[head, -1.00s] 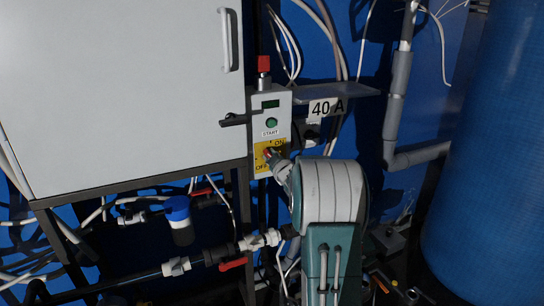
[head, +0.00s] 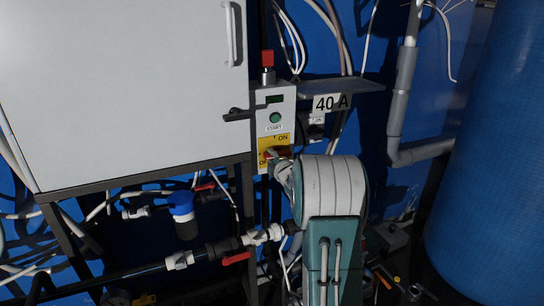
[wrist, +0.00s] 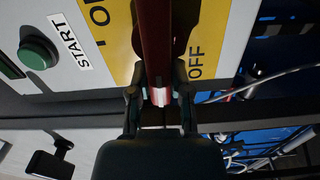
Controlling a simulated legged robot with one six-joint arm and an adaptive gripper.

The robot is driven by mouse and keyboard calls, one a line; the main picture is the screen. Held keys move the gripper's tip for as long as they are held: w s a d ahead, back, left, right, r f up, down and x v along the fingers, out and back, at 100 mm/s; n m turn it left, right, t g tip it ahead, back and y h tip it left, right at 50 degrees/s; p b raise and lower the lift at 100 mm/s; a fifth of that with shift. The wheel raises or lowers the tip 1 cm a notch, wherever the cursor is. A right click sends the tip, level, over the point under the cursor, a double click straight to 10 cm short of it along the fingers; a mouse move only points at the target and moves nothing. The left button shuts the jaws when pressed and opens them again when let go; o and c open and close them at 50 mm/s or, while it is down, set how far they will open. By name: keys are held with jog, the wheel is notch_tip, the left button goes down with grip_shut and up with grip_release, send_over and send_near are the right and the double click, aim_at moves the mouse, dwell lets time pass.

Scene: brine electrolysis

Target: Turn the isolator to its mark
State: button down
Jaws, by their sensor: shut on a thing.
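The isolator is a yellow plate (head: 284,139) with ON and OFF printed on it, low on the grey control box. Its red handle (head: 267,155) shows only in part beside my gripper (head: 277,160). In the wrist view the dark red handle (wrist: 154,40) runs up the picture across the yellow plate (wrist: 122,45), with OFF to its right and part of another word to its left. My gripper (wrist: 159,75) has a finger on each side of the handle and is shut on it. The handle's pivot is hidden.
Pipes with a red-handled valve (head: 235,258) lie below. A blue tank (head: 490,180) stands at right.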

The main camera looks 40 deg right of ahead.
jog(key=shift+a+f+n, duration=0.1)
jog(key=shift+f+n, duration=0.3)
jog(key=c, duration=0.6)
grip_release()
jog(key=shift+w, duration=0.1)
jog(key=shift+o, duration=0.2)
jog(key=shift+r, duration=0.1)
jog(key=shift+s+r, duration=0.1)
jog(key=shift+s, duration=0.25)
jog(key=v, duration=1.1)
jog(key=shift+s+a, duration=0.1)
jog(key=shift+a, duration=0.05)
